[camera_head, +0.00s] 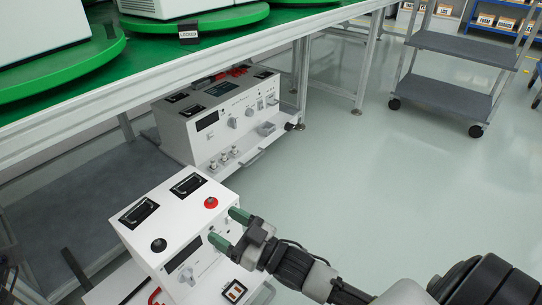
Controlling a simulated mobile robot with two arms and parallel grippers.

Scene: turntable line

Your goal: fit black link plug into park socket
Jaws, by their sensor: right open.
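A white instrument box (150,222) stands at the lower left. A round black piece (158,245), which looks like the black link plug, sits on its top near the front left. A red round piece (211,202) with a dark centre sits on the same top, further right. I cannot tell which fitting is the park socket. My right gripper (230,229) reaches in from the right with green fingertips apart. It is open and empty, at the box's front right edge, close to the red piece and away from the black one. My left gripper is not in view.
A second white instrument (217,126) stands behind, under the green-topped table (270,22). The table's metal edge (130,98) overhangs the left side. A grey shelf cart (445,98) stands at the upper right. The floor (400,180) between is clear.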

